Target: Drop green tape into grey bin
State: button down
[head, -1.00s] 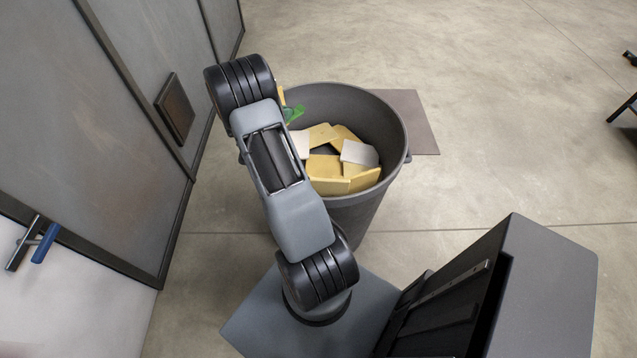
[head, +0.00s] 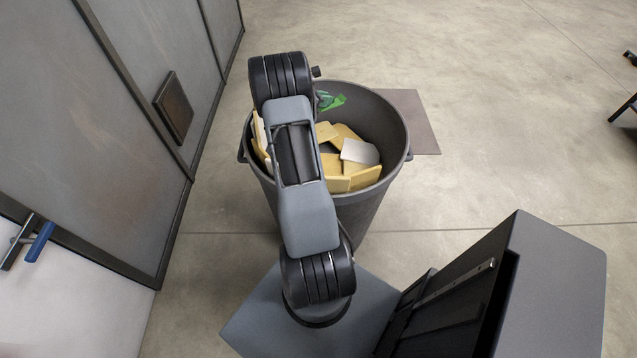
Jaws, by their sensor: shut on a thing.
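The grey bin (head: 375,200) stands upright on the floor in the middle of the head view, with yellow and whitish pieces inside. The green tape (head: 331,101) shows just right of my arm's far end, over the back part of the bin's opening. My gripper (head: 320,97) is mostly hidden behind my arm and is shut on the green tape. Part of the tape is hidden too, and its exact height over the bin's contents cannot be told.
A flat brown-grey mat (head: 411,120) lies on the floor behind the bin at right. Grey panels (head: 120,100) with a dark square plate (head: 174,108) stand at left. A blue handle (head: 40,242) is at lower left. The floor at right is mostly clear.

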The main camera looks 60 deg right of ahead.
jog(key=shift+f+b, duration=0.85)
jog(key=shift+f, duration=0.9)
jog(key=c, duration=1.1)
grip_release()
jog(key=b+v, duration=0.1)
jog(key=v, duration=1.3)
